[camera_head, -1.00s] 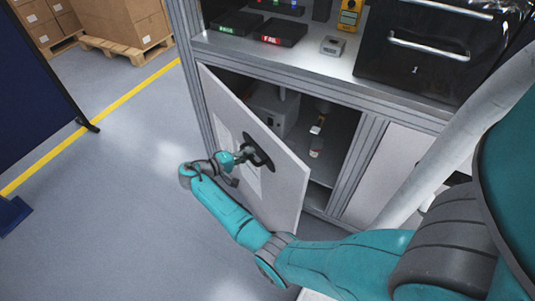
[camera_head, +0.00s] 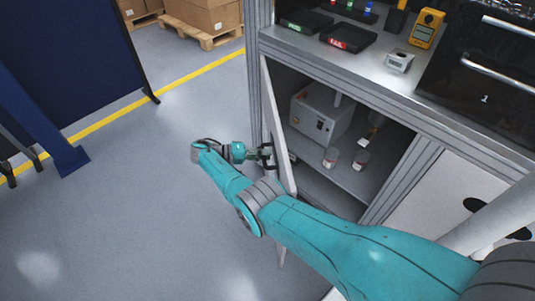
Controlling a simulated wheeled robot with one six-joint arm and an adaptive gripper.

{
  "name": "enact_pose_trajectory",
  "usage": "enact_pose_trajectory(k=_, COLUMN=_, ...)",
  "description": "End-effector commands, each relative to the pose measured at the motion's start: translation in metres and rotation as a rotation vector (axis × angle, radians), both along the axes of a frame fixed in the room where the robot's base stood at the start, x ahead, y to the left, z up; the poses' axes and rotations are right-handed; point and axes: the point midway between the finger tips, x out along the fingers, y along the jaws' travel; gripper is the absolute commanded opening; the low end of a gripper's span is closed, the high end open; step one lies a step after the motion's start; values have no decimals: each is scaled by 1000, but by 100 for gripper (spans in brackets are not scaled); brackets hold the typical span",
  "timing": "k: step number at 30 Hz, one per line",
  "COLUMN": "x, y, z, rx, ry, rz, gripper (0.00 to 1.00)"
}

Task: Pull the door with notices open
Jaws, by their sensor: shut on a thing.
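The cabinet door (camera_head: 272,110) stands wide open, hinged at its left side and seen nearly edge-on. Its notices are turned out of sight now. My gripper (camera_head: 268,155) is at the door's outer face, shut on the dark door handle (camera_head: 270,165); the arm hides part of the handle and the lower door. The open cabinet (camera_head: 340,170) shows its inner shelf.
A grey box device (camera_head: 318,115) and small jars (camera_head: 331,158) stand on the cabinet shelf. Above are trays (camera_head: 348,37) and a yellow meter (camera_head: 427,28). Blue partitions (camera_head: 75,60) stand at the left. The floor (camera_head: 130,190) left of the door is clear.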

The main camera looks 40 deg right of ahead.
Motion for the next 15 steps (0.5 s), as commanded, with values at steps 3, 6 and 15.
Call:
enact_pose_trajectory(k=3, x=-6, y=5, z=-5, rx=3, ry=16, rz=-13, gripper=0)
enact_pose_trajectory(k=6, x=-6, y=6, z=-5, rx=2, ry=17, rz=-15, gripper=0)
enact_pose_trajectory(k=15, x=-7, y=6, z=-5, rx=2, ry=19, rz=-16, gripper=28)
